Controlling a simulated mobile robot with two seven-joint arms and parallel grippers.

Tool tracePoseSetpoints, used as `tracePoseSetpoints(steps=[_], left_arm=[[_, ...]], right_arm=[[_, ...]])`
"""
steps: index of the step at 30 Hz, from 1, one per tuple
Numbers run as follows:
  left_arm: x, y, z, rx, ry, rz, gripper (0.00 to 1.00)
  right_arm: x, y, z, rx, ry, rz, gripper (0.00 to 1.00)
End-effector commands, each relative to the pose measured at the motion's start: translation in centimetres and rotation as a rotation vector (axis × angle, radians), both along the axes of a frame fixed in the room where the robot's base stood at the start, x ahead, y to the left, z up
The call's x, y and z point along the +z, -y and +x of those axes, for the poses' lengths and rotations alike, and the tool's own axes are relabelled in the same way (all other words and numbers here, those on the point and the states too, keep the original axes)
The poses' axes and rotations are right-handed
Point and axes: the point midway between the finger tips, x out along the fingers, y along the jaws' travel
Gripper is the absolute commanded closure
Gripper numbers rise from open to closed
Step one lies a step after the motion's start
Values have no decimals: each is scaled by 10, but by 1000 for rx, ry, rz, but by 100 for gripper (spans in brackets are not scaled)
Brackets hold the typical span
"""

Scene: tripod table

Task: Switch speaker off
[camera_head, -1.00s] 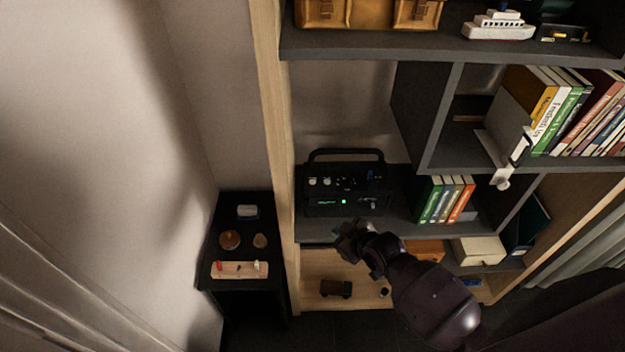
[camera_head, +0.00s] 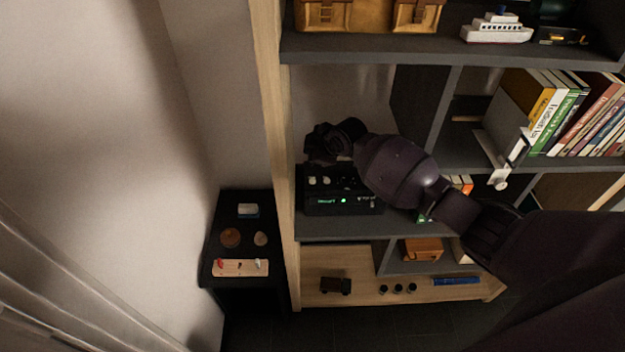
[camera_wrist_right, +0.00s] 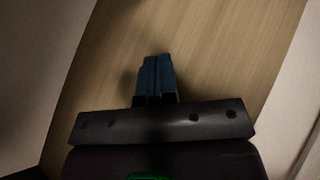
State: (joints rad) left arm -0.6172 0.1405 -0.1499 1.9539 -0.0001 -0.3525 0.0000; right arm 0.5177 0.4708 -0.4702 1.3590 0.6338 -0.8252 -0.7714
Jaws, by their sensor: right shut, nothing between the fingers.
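The black speaker (camera_head: 335,208) stands on the dark middle shelf of the bookcase in the head view. Its front shows a lit green display and a bright green light, with pale knobs above. My right gripper (camera_head: 318,143) is above the top of the speaker near its back, with the arm reaching across from the right. The arm and gripper hide the speaker's handle and right part. I cannot tell if the gripper touches the speaker. In the right wrist view, the gripper's fingers (camera_wrist_right: 156,75) are together and empty, before a wooden surface. My left gripper is not in view.
The upright wooden side panel (camera_head: 277,130) is just left of the speaker, and a shelf board (camera_head: 350,48) is above. Books (camera_head: 570,110) and a white toy ship (camera_head: 497,28) stand to the right. A small black table (camera_head: 213,215) stands at left.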

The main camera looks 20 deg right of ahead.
Motion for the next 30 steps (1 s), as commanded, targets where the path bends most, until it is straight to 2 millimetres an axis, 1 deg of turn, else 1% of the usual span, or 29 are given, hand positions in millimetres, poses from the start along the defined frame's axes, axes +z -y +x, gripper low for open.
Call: tracePoseSetpoints(steps=[11,16,20,25,30], left_arm=[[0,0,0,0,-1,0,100],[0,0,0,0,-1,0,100],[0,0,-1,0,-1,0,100],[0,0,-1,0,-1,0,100],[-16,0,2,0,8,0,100]], right_arm=[[1,0,1,2,0,-3,100],[-7,0,1,2,-1,-1,100],[-19,-1,1,2,-3,-1,100],[-40,-1,1,1,-2,0,100],[-62,-1,1,2,0,-1,100]])
